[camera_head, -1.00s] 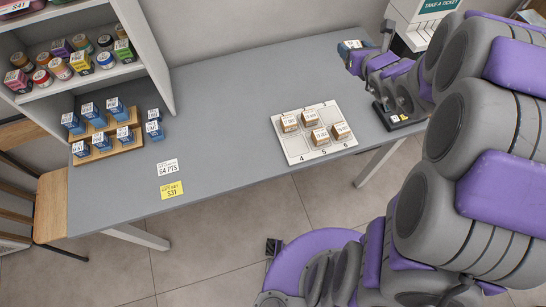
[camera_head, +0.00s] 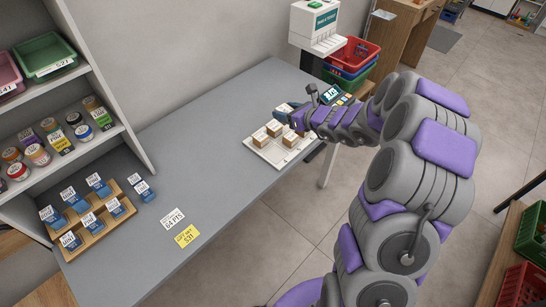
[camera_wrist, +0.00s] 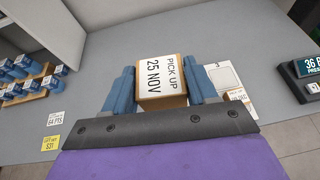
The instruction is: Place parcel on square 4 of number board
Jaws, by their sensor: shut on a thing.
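In the wrist view my gripper (camera_wrist: 163,75) is shut on a brown parcel (camera_wrist: 173,103). Its white label reads PICK UP 25 NOV. The white number board (camera_head: 262,153) lies on the grey counter, with several parcels (camera_head: 260,139) on it. In the head view my gripper (camera_head: 287,108) is by the board's far side, and I cannot clearly pick out the held parcel. In the wrist view the board shows partly behind the right finger, with square 3 (camera_wrist: 222,77) bare and a parcel below it.
A card reader (camera_head: 329,94) sits right of the board. A ticket machine (camera_head: 314,30) and stacked baskets (camera_head: 357,55) stand beyond. Blue boxes on a wooden stand (camera_head: 97,228) and two price cards (camera_head: 187,235) are to the left. The counter (camera_head: 200,150) between is clear.

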